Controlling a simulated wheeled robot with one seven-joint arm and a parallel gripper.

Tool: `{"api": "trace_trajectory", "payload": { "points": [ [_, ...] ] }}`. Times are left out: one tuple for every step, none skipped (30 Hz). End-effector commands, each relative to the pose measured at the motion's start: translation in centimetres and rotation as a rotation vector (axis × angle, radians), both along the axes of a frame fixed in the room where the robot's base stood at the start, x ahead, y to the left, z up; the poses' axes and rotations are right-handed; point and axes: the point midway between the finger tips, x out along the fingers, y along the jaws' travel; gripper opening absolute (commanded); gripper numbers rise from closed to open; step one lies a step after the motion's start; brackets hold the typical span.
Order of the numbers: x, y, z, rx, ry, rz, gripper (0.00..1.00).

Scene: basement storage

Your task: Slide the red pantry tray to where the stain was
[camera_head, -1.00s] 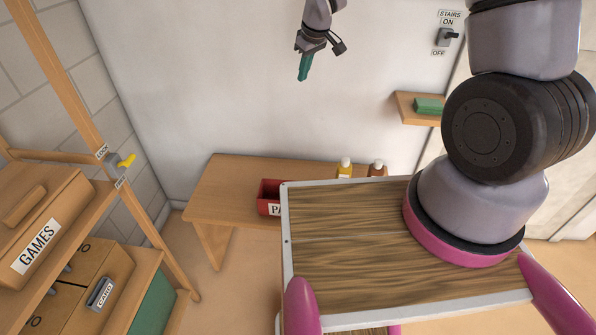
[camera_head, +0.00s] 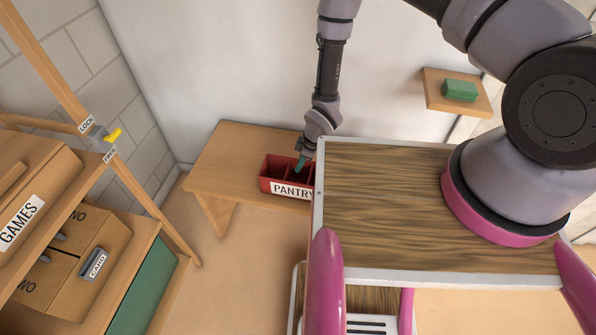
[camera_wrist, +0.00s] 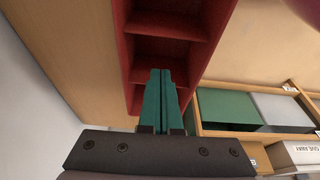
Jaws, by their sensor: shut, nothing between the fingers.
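The red pantry tray (camera_head: 265,185) sits on the wooden bench (camera_head: 228,165) against the wall. Its front label starts with PANTRY, and its right end is hidden behind my own body. It is divided into compartments, which also show in the wrist view (camera_wrist: 166,27). My gripper (camera_head: 300,164) has its green fingers pressed together and empty. The fingertips are at one of the tray's compartments, pointing down, and they show in the wrist view (camera_wrist: 161,72). I cannot tell whether they touch a wall of it. No stain is visible.
The bench is bare left of the tray. A wooden rack (camera_head: 70,200) with a GAMES box stands at the left, with a yellow-handled lock (camera_head: 112,135) on its post. A small wall shelf (camera_head: 440,100) with a green block (camera_head: 459,90) is at the upper right.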

Motion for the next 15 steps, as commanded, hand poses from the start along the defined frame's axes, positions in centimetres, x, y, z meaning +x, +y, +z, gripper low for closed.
{"api": "trace_trajectory", "payload": {
  "points": [
    [0.0,0.2,-0.6,0.0,0.001,0.0,0.0],
    [0.0,0.3,-1.0,-0.001,0.001,0.0,0.0],
    [0.0,0.4,-1.6,-0.001,0.001,-0.001,0.0],
    [0.0,0.6,-2.1,-0.001,0.001,-0.001,0.0],
    [0.0,0.7,-2.7,-0.001,0.001,-0.001,0.0],
    [0.0,0.9,-3.4,-0.002,0.003,-0.001,0.0],
    [0.1,1.1,-4.0,-0.002,0.002,-0.002,0.0],
    [0.0,1.2,-4.5,-0.002,0.003,-0.001,0.0],
    [0.1,1.5,-5.2,-0.001,0.002,-0.002,0.0],
    [0.1,1.6,-5.7,-0.001,0.002,-0.002,0.0],
    [0.2,1.8,-6.2,-0.001,0.001,-0.001,0.0],
    [0.1,2.0,-6.8,-0.001,0.002,-0.002,0.0],
    [0.2,2.1,-7.1,-0.001,0.002,-0.002,0.0],
    [0.2,2.2,-7.5,-0.001,0.002,-0.002,0.0],
    [0.2,2.3,-7.9,-0.001,0.002,-0.003,0.0]
  ]
}}
